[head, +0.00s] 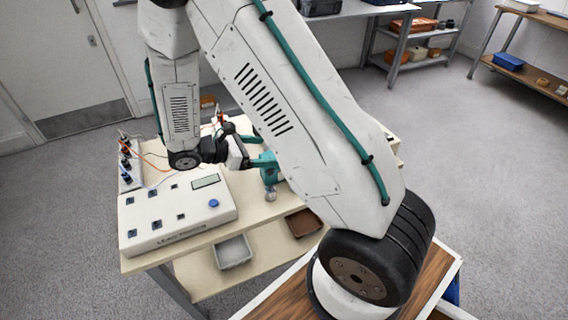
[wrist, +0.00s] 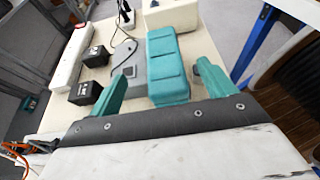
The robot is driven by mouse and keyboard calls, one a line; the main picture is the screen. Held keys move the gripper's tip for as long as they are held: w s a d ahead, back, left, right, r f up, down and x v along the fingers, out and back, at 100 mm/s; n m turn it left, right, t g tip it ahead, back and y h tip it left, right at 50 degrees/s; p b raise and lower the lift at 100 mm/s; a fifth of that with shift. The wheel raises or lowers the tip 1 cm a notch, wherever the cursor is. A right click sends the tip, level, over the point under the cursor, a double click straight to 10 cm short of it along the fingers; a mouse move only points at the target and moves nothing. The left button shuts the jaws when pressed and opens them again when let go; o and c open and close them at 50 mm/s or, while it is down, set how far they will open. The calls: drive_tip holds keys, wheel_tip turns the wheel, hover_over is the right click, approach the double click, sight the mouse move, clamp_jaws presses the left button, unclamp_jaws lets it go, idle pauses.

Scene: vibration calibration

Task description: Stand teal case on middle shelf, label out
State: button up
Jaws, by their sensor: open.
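A teal case (wrist: 167,65) with rounded edges lies on the pale bench in the wrist view. My gripper (wrist: 160,73) is open, with one teal finger on each side of the case's near end. I cannot tell whether the fingers touch it. No label shows on the visible faces. In the head view my gripper (head: 266,163) is over the bench, and my arm hides much of that area. A grey shelf unit (head: 397,48) stands at the back right; I cannot tell whether it holds the middle shelf.
A grey device (wrist: 125,66) lies close left of the case, with black blocks (wrist: 95,56) farther left. A white control box (head: 180,208) fills the bench's front left. Trays (head: 233,252) sit on the lower bench shelf. The floor (head: 455,140) at right is clear.

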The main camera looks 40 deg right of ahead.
drive_tip(key=x, duration=0.6)
drive_tip(key=shift+s+a+f, duration=0.1)
drive_tip(key=shift+s+a, duration=0.05)
clamp_jaws()
